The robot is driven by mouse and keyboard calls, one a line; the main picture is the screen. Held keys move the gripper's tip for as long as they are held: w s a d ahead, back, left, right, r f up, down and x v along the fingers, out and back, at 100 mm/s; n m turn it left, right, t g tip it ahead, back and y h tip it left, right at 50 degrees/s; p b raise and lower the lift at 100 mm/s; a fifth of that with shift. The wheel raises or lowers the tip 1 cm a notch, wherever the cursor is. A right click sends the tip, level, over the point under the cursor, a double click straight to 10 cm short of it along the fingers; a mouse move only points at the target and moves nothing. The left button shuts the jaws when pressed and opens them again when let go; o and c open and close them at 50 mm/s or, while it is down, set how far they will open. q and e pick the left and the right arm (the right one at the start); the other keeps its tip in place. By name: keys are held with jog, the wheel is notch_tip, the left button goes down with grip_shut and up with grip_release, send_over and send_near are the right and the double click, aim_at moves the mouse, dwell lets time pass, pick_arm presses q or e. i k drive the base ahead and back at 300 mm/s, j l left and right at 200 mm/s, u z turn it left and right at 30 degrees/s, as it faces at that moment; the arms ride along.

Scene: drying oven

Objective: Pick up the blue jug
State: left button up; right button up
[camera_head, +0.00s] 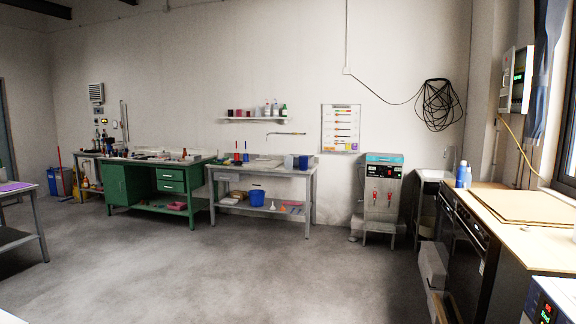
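Several blue vessels show in the head view, all small and far off, and I cannot tell for sure which is the jug. A blue container (462,176) with a bottle-like shape stands upright on the wooden counter at the right, near its far end. A blue bucket (257,197) sits on that bench's lower shelf. Neither of my grippers is in view.
A green workbench (122,185) with cluttered top stands by the back wall, left of the grey bench (232,177). A metal machine (381,190) stands right of them. The wooden counter (500,190) runs along the right. The grey floor (220,275) is clear in the middle.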

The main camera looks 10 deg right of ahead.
aim_at(304, 160)
jog(key=i+l+z, duration=0.3)
jog(key=i, duration=0.5)
jog(key=i+l+z, duration=0.25)
jog(key=i, duration=0.6)
jog(key=i+l+z, duration=0.1)
jog(key=i+z, duration=0.2)
jog(key=i, duration=4.2)
jog(key=i+j, duration=0.25)
jog(key=j, duration=0.15)
